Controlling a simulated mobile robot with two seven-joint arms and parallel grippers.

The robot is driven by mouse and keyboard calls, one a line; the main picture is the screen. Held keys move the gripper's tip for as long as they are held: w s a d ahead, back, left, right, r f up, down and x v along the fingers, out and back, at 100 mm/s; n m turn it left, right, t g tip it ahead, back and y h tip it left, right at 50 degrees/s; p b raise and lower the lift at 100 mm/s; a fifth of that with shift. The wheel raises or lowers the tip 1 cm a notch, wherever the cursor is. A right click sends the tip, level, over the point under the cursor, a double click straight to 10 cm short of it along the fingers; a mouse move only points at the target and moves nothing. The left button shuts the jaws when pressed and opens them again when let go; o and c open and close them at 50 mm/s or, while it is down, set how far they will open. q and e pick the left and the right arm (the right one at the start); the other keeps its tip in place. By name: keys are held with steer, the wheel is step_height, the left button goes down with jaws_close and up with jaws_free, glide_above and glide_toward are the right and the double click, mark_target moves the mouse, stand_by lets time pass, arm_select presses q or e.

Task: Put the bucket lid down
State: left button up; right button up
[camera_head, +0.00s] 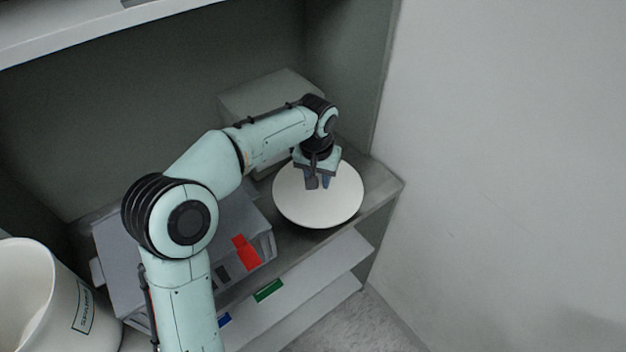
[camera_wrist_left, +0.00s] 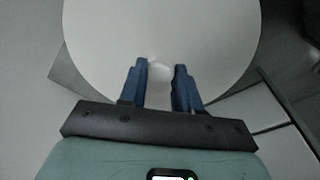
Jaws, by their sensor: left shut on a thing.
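The bucket lid (camera_head: 330,203) is a round white disc, seen at the right end of the shelf in the head view. It also fills the upper part of the left wrist view (camera_wrist_left: 160,30). My left gripper (camera_head: 319,184) is over the lid's upper part, with its blue fingers (camera_wrist_left: 160,75) on either side of a small pale knob on the lid. It is shut on this knob. I cannot tell whether the lid rests on the shelf or is held just above it. A white bucket (camera_head: 35,300) stands at the lower left. My right gripper is not in view.
A grey box (camera_head: 262,228) with a red label is on the shelf left of the lid, partly behind my left arm. Another grey box (camera_head: 265,92) stands behind. The shelf's side panel (camera_head: 385,75) and a pale wall (camera_head: 500,150) bound the right side.

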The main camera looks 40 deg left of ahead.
arm_select(q)
steer(key=shift+w+a, duration=0.1)
steer(key=shift+a, duration=0.4)
steer(key=shift+w+a, duration=0.1)
steer(key=shift+a, duration=0.45)
step_height(320, 180, down, 3)
steer(key=shift+d+f, duration=0.1)
steer(key=shift+d, duration=0.05)
steer(key=shift+f, duration=0.2)
steer(key=shift+f+b, duration=0.15)
steer(key=shift+b, duration=0.15)
steer(key=o, duration=1.1)
steer(key=shift+c, duration=0.2)
